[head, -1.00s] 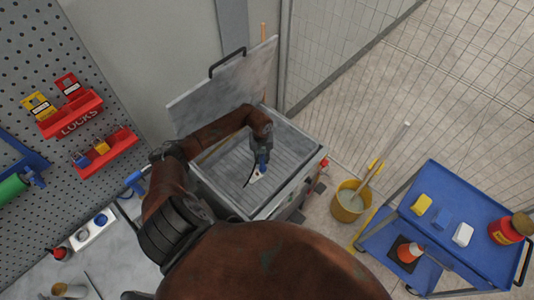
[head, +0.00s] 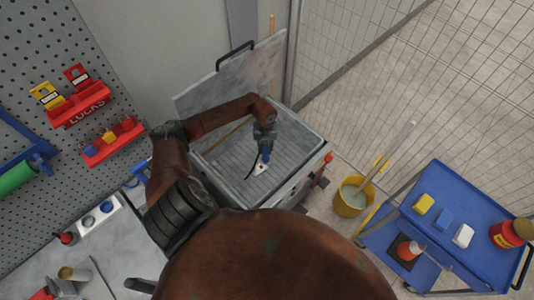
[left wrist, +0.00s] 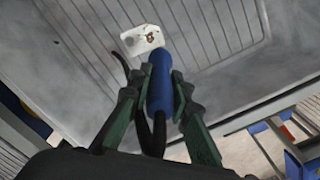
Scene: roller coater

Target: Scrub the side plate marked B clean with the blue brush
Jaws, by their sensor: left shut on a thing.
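My left gripper (head: 266,148) is shut on the blue brush (left wrist: 160,85) and points down into a grey ribbed basin (head: 225,178). The blue handle shows between the fingers in the left wrist view. A small white plate (left wrist: 131,45) with a dark brown mark lies just beyond the handle's far end; it also shows in the head view (head: 258,169). The brush's bristles are hidden, and I cannot tell whether they touch the plate. No letter B is readable. A dark curved cord or hose lies beside the plate. My right gripper is not in view.
The basin's raised lid (head: 235,80) stands behind it. A yellow bucket (head: 349,201) with a stick stands to the right, near a blue cart (head: 450,190) carrying blocks and a red jar. A pegboard with red lock trays (head: 112,140) is at left.

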